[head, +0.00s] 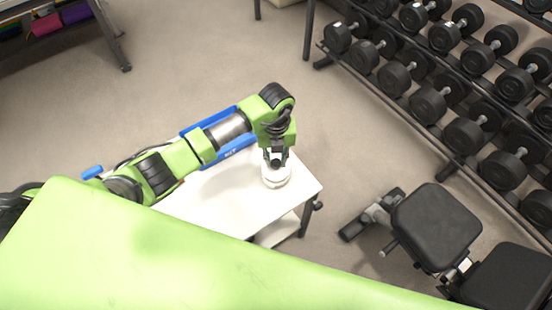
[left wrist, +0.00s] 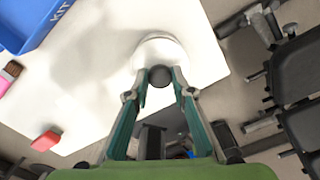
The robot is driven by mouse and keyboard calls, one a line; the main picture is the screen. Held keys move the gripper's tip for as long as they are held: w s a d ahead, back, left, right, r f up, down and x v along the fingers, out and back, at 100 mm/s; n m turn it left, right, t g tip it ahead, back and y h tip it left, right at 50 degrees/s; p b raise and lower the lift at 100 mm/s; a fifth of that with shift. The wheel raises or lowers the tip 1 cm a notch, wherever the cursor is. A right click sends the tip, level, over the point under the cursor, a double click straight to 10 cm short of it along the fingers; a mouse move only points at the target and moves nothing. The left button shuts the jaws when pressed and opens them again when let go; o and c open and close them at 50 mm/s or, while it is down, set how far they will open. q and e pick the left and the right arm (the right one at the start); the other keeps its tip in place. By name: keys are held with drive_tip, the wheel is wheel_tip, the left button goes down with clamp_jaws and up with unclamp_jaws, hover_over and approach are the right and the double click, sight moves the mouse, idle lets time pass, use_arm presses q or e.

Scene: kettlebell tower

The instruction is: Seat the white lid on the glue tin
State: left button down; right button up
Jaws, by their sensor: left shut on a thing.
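The white lid (left wrist: 152,50) is round and pale, with a dark round knob (left wrist: 160,76) on top. My left gripper (left wrist: 161,84) has its two fingertips on either side of the knob, holding it. In the head view my left gripper (head: 276,160) points down over the white round shape of the lid (head: 277,179), near the right corner of the white table. The glue tin cannot be told apart under the lid, so I cannot tell whether the lid touches it. My right gripper is in neither view.
The white table (head: 216,205) also bears a blue bin (left wrist: 24,24) marked KIT. A red block (left wrist: 46,140) and a pink-ended item (left wrist: 9,74) lie at left in the wrist view. A padded bench (head: 436,222) and a dumbbell rack (head: 420,122) stand to the right.

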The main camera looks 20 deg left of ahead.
sight(276, 163)
use_arm(q)
drive_tip(key=shift+f+b, duration=0.7)
drive_tip(key=shift+f, duration=0.25)
drive_tip(key=c, duration=1.7)
unclamp_jaws()
drive_tip(key=shift+c, duration=0.7)
drive_tip(key=shift+r, duration=0.1)
wheel_tip(276, 163, up, 6)
drive_tip(key=p, duration=0.5)
